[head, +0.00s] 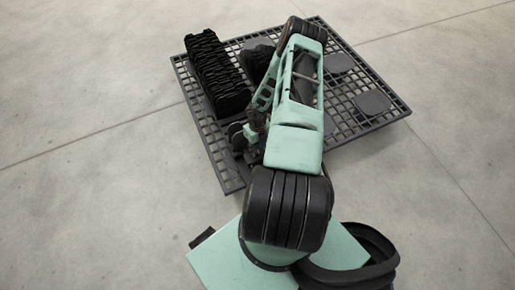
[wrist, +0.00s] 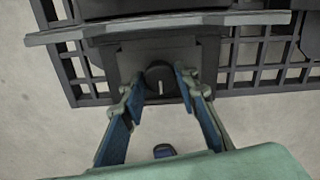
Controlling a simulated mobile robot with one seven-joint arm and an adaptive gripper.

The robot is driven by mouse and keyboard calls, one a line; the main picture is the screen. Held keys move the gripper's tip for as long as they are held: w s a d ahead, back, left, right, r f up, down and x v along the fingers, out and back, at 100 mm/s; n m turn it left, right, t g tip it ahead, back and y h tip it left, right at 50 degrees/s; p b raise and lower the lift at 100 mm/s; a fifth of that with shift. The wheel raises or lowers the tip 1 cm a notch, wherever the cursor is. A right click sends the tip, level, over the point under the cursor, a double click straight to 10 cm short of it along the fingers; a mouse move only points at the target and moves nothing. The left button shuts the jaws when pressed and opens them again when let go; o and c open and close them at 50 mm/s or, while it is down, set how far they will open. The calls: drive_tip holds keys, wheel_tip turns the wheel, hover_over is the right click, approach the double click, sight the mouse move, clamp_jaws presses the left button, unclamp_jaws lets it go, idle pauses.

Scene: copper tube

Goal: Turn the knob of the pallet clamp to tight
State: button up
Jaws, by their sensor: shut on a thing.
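The dark round knob (wrist: 159,76) of the pallet clamp shows in the middle of the wrist view, with a short pale mark on its face pointing toward the bottom of the picture. It sits on a dark clamp housing (wrist: 126,62) at the pallet's edge. My gripper (wrist: 158,82) has one blue-padded finger on each side of the knob and is shut on it. In the head view my gripper (head: 250,138) is small and partly covered by my arm. The knob cannot be made out there.
The dark grid pallet (head: 228,172) lies on a bare concrete floor (head: 90,190). A black ribbed block (head: 217,75) stands at its left side. Flat grey discs (head: 372,102) lie on its right part. A wide grey bar (wrist: 215,19) crosses above the knob in the wrist view.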

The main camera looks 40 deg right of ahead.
sight(257, 150)
drive_tip(key=o, duration=1.1)
drive_tip(key=shift+o, duration=0.2)
drive_tip(key=shift+r, duration=0.15)
wheel_tip(257, 150, up, 12)
